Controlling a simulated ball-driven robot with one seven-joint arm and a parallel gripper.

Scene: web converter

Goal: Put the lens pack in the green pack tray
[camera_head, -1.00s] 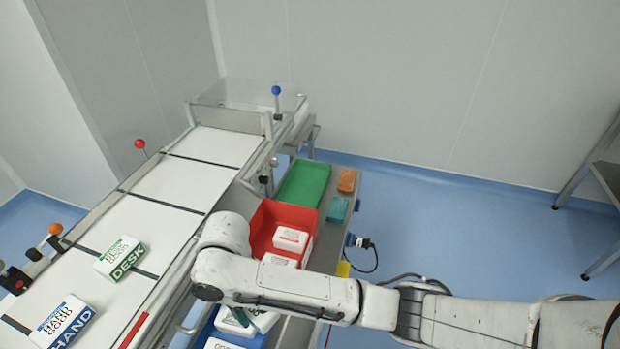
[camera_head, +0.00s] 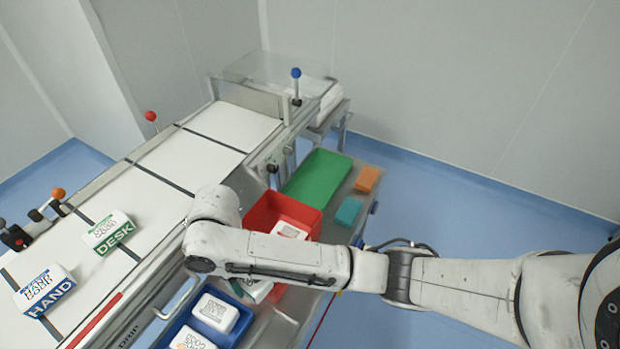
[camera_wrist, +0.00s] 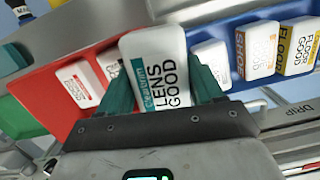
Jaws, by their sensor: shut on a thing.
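My gripper (camera_wrist: 158,95) is shut on the lens pack (camera_wrist: 157,60), a white pack whose label reads LENS GOOD, held between teal fingers in the wrist view. In the wrist view it is in front of the boundary between the red tray (camera_wrist: 30,82) and the blue tray (camera_wrist: 225,22). The green pack tray (camera_head: 315,178) lies flat beyond the red tray in the head view and looks empty. It also shows at the left edge of the wrist view (camera_wrist: 12,120). In the head view my arm hides most of the gripper and the lens pack.
The red tray (camera_head: 262,212) and blue tray (camera_head: 172,330) hold white packs. An orange block (camera_head: 367,179) and a teal block (camera_head: 348,211) lie right of the green tray. The conveyor (camera_head: 165,182), with DESK (camera_head: 110,233) and HAND (camera_head: 46,291) packs, runs along the left.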

